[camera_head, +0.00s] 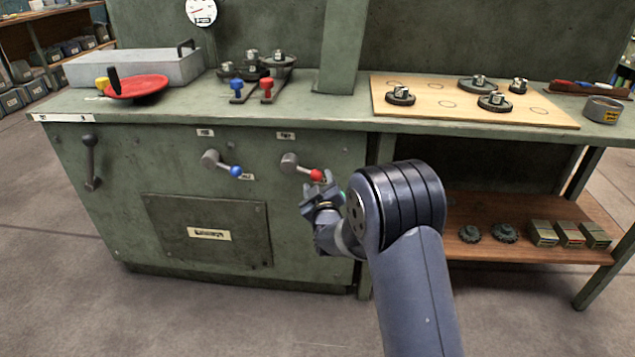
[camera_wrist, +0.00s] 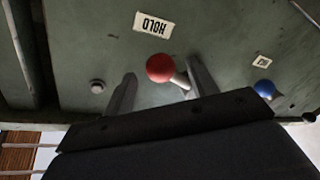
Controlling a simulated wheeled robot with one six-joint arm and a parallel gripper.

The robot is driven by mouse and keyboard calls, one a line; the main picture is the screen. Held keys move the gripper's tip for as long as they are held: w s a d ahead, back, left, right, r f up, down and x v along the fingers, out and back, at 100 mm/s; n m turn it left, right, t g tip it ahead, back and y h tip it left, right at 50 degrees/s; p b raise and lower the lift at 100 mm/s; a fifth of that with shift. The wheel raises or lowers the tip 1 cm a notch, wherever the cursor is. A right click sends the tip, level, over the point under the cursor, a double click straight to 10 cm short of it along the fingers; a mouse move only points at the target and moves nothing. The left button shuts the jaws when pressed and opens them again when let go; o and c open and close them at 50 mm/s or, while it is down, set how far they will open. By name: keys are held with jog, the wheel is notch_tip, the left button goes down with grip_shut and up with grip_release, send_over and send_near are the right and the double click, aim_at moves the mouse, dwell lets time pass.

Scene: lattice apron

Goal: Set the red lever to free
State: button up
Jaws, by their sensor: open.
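The red lever has a grey pivot and arm (camera_head: 291,163) on the cabinet front and a red knob (camera_head: 316,175), pointing right and slightly down. In the wrist view, its red knob (camera_wrist: 160,68) shows between the two fingers of my gripper (camera_wrist: 161,76), which are apart on either side of it. I cannot tell whether either finger touches it. My gripper (camera_head: 318,190) is just below the knob in the head view. A white label reading HOLD (camera_wrist: 153,24) appears upside down near the knob in the wrist view. The label above the pivot (camera_head: 285,136) is too small to read.
A blue-knobbed lever (camera_head: 236,171) is to the left on the same panel. A black handle (camera_head: 90,160) hangs farther left. Above are a worktop (camera_head: 330,117) with small red (camera_head: 266,84) and blue (camera_head: 237,85) knobs, and a wooden board (camera_head: 455,112). A shelf (camera_head: 520,262) is lower right.

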jog(key=shift+x, duration=1.15)
grip_shut()
